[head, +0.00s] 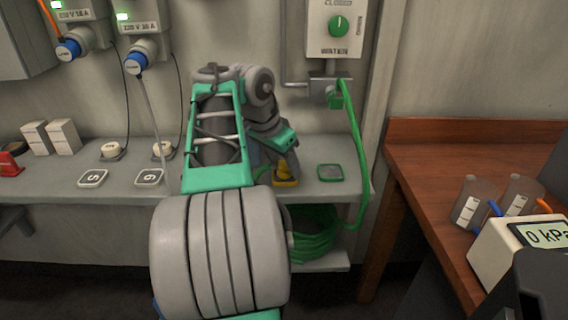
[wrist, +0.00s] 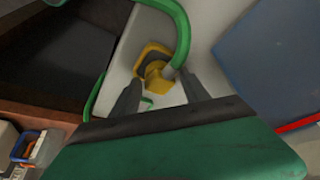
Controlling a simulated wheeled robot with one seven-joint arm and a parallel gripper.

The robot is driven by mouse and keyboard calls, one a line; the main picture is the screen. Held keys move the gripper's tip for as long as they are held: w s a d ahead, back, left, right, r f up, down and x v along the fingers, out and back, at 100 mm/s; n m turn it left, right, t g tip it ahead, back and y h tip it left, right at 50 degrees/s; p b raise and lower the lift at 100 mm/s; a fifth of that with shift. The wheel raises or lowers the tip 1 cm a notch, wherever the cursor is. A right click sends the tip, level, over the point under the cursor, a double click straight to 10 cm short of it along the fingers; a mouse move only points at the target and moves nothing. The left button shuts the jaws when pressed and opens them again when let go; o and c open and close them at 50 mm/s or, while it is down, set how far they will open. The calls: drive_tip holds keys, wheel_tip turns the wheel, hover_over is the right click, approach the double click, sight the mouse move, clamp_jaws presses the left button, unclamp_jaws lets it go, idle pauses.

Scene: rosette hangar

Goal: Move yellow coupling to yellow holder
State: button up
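A yellow coupling (wrist: 158,80) shows in the wrist view between my gripper's (wrist: 160,88) two dark fingers. The fingers are apart, with a gap on both sides of the coupling, so the gripper looks open. A yellow-rimmed pad, which looks like the yellow holder (wrist: 150,50), lies at the coupling's far side; whether the coupling sits in it or only overlaps it, I cannot tell. In the head view, a small yellow patch (head: 286,176) shows on the grey shelf, just below my gripper (head: 280,160). My arm hides most of the gripper and the shelf around it there.
A green hose (head: 355,150) hangs from the wall socket to a coil (head: 315,235) under the shelf; it also curves close to the coupling in the wrist view (wrist: 183,30). A green-rimmed pad (head: 330,172) lies right of the gripper. A wooden table (head: 430,165) stands right.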

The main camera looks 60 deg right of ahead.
drive_tip(key=shift+o, duration=0.6)
drive_tip(key=s+p+v, duration=0.1)
drive_tip(key=p+v, duration=0.3)
drive_tip(key=v, duration=0.3)
drive_tip(key=shift+w+a+r, duration=0.2)
drive_tip(key=shift+w+r, duration=0.15)
drive_tip(key=shift+w, duration=0.2)
drive_tip(key=w+a+r+n+t+p, duration=0.2)
drive_tip(key=w+a+n+p, duration=0.45)
drive_tip(key=a, duration=0.25)
drive_tip(key=w+a+r+n+t+p, duration=0.1)
drive_tip(key=w+a+n+p, duration=0.5)
drive_tip(key=a, duration=0.4)
drive_tip(key=a+f+n+y+p, duration=0.1)
drive_tip(key=a+n, duration=0.3)
drive_tip(key=a, duration=0.6)
drive_tip(key=a+f+n+t+y+p, duration=0.1)
drive_tip(key=a+n, duration=0.4)
drive_tip(key=a, duration=0.6)
drive_tip(key=shift+s+a+f+t+y+p, duration=0.4)
drive_tip(key=shift+f+y+p, duration=0.3)
drive_tip(key=shift+y+p, duration=0.5)
